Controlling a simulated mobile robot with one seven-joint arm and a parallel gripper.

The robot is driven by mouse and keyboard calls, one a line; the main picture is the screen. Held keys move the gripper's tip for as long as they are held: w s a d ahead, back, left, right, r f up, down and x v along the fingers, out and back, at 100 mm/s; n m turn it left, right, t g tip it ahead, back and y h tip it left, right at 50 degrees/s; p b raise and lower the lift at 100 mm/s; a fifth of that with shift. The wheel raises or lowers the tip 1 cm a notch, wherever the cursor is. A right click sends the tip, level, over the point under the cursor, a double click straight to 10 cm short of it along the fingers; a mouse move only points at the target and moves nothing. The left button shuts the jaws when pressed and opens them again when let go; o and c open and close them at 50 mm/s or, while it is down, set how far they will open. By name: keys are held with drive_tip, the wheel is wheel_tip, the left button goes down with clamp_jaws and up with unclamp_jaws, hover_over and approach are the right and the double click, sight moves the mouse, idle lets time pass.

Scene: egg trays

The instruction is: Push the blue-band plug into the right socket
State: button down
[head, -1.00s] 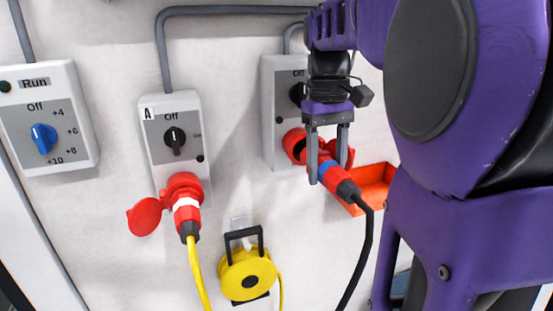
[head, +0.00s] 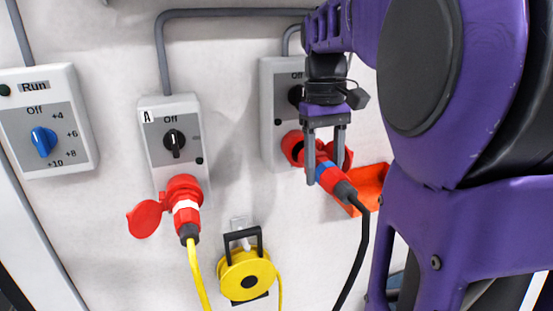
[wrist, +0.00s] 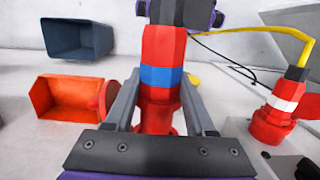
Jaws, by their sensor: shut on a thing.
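The blue-band plug (head: 330,178) is red with a blue ring, a black rear end and a black cable hanging down. My gripper (head: 325,160) is shut on it, with one finger on each side. The right socket (head: 291,147) is red, below the right switch box, and partly hidden by my gripper. The plug's front is close to the socket; whether it is inside cannot be told. In the wrist view the blue band (wrist: 161,77) shows between the fingers, and red parts around the plug's front end are partly hidden by my gripper.
A left socket (head: 182,186) holds a white-band plug (head: 187,215) with a yellow cable. An orange bin (head: 372,185) is right of the held plug; a dark blue bin (wrist: 78,38) shows in the wrist view. A yellow cable reel (head: 247,274) hangs lower between the sockets.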

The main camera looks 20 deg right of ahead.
drive_tip(key=shift+w+p, duration=0.7)
drive_tip(key=shift+w, duration=0.45)
drive_tip(key=shift+w, duration=1.05)
idle(1.6)
